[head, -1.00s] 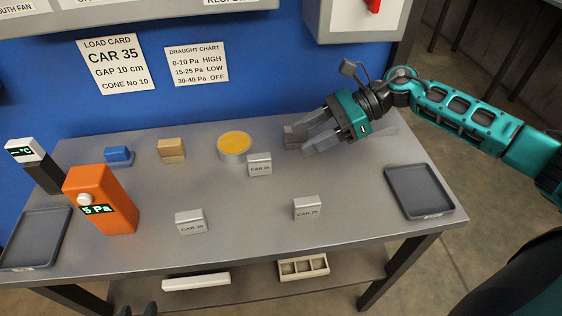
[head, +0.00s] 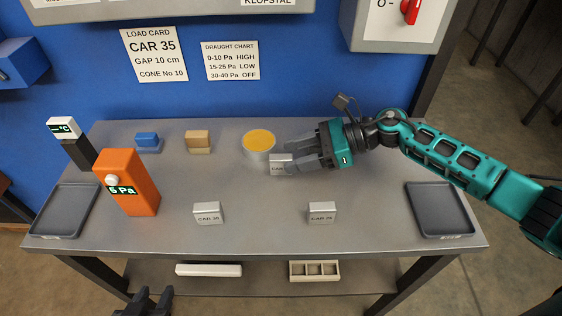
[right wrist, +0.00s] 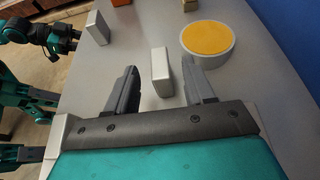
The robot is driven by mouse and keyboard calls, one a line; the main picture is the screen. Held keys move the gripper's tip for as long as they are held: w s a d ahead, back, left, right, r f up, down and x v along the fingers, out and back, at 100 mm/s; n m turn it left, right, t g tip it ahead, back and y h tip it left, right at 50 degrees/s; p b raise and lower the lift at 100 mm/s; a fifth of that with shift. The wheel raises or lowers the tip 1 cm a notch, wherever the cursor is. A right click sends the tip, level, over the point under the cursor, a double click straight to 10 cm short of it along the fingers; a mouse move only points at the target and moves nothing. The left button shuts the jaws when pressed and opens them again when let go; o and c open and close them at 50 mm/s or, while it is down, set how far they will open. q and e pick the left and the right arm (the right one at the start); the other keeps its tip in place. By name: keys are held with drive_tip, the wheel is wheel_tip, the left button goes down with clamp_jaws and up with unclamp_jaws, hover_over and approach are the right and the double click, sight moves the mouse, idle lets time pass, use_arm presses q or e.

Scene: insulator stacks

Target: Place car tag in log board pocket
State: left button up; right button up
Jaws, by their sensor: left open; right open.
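A small pale car tag block (head: 279,168) stands on the table in front of the yellow-topped tin; its lettering is partly covered. My right gripper (head: 296,160) is open at its right side. In the right wrist view this tag (right wrist: 161,72) stands upright between the spread fingers (right wrist: 160,63), apart from both. Two similar tags, left (head: 207,213) and right (head: 322,212), stand nearer the front edge; their numbers are hard to read. My left gripper (head: 153,294) is open and empty at the bottom, below the table. I cannot make out a log board pocket.
An orange 5 Pa gauge (head: 130,182), blue block (head: 147,141) and tan block (head: 198,141) stand left. Dark trays lie at the left (head: 64,211) and right (head: 439,209). A load card (head: 154,55) reads CAR 35.

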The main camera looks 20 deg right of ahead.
sight(288, 157)
drive_tip(key=shift+x, duration=1.9)
clamp_jaws()
